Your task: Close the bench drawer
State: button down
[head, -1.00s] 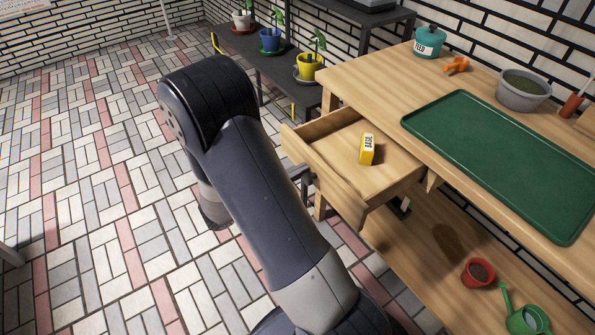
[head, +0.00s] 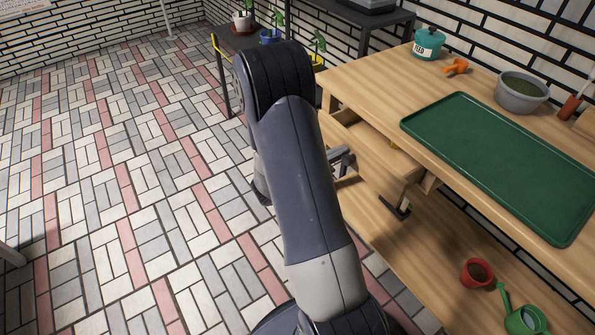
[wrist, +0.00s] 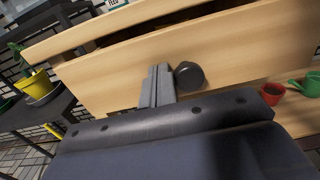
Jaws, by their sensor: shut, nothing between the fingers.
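The bench drawer (head: 378,150) is partly open under the wooden bench top in the head view, its near part behind my arm. In the wrist view the drawer's plain wooden front (wrist: 105,84) fills the middle, with a dark round knob (wrist: 189,75). My gripper (wrist: 159,72) is shut and empty, its fingertips at the drawer front just left of the knob. They appear to touch it. My gripper also shows beside the drawer in the head view (head: 343,160).
The bench top holds a green tray (head: 500,165), a teal feed tin (head: 428,43), and a grey bowl (head: 522,92). A red pot (head: 477,274) and a green watering can (head: 524,318) sit on the lower shelf. Potted plants stand on a dark rack behind. The tiled floor at left is clear.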

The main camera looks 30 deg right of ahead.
jog(key=d, duration=0.8)
jog(key=shift+w+d, duration=0.15)
jog(key=shift+d, duration=0.2)
jog(key=shift+d+r, duration=0.1)
jog(key=shift+d, duration=0.1)
jog(key=shift+w+r, duration=0.1)
jog(key=shift+a+b, duration=0.3)
jog(key=a, duration=1.3)
jog(key=shift+s+a+f+p, duration=0.2)
jog(key=shift+s+a+p, duration=0.1)
jog(key=shift+a+p, duration=0.15)
jog(key=shift+d, duration=0.15)
send_near(363, 140)
jog(key=d+r, duration=0.1)
jog(key=d, duration=0.1)
jog(key=s+d+r, duration=0.1)
jog(key=d, duration=0.2)
jog(key=s+d+r, duration=0.1)
jog(key=d, duration=0.1)
jog(key=shift+d+r+b, duration=0.15)
jog(key=shift+d+b, duration=0.05)
jog(key=shift+b, duration=0.2)
